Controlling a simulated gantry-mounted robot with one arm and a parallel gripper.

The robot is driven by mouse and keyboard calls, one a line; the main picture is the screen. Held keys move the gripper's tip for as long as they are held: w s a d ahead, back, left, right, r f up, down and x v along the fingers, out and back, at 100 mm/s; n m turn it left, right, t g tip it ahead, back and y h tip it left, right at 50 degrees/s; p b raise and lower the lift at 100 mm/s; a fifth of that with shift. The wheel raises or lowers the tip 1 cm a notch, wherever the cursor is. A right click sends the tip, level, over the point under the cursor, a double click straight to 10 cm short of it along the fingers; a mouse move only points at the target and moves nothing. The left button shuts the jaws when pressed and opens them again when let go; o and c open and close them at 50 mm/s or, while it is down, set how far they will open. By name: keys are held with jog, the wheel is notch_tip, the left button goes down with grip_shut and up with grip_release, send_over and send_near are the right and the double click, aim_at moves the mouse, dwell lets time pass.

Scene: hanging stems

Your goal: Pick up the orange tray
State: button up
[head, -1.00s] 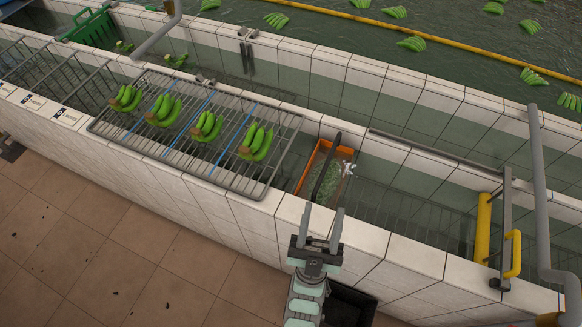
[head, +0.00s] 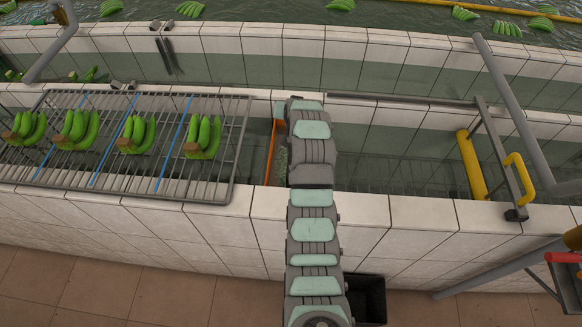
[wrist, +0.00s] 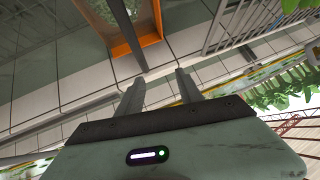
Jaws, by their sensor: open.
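The orange tray (head: 271,150) sits in the water trough behind the white tiled wall, right of the metal rack. In the head view my arm hides most of it; only its left edge and some greenish contents show. In the wrist view the tray (wrist: 148,44) is at the top, cut off by the frame, with a dark bar across it. My gripper (wrist: 160,76) is open and empty, its two fingers apart from each other and from the tray. In the head view the fingers are hidden by my arm.
A metal rack (head: 228,165) with green banana bunches (head: 203,137) and blue strips stands left of the tray. Grey pipes (head: 512,110) and a yellow post (head: 471,165) stand to the right. A tiled wall (head: 420,212) runs along the front. A black bin (head: 367,299) is below.

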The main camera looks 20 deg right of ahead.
jog(key=s+d+f+g+y+b, duration=0.1)
jog(key=s+g+b, duration=0.1)
jog(key=s+g, duration=0.3)
jog(key=shift+t, duration=0.5)
jog(key=x, duration=0.5)
jog(key=s+x, duration=0.1)
jog(key=x, duration=0.2)
jog(key=shift+a+f, duration=0.35)
jog(key=shift+f, duration=0.15)
jog(key=shift+w+d+f+b, duration=0.1)
jog(key=shift+w+f+b, duration=0.25)
jog(key=shift+w+f, duration=0.2)
jog(key=shift+f, duration=0.35)
grip_shut()
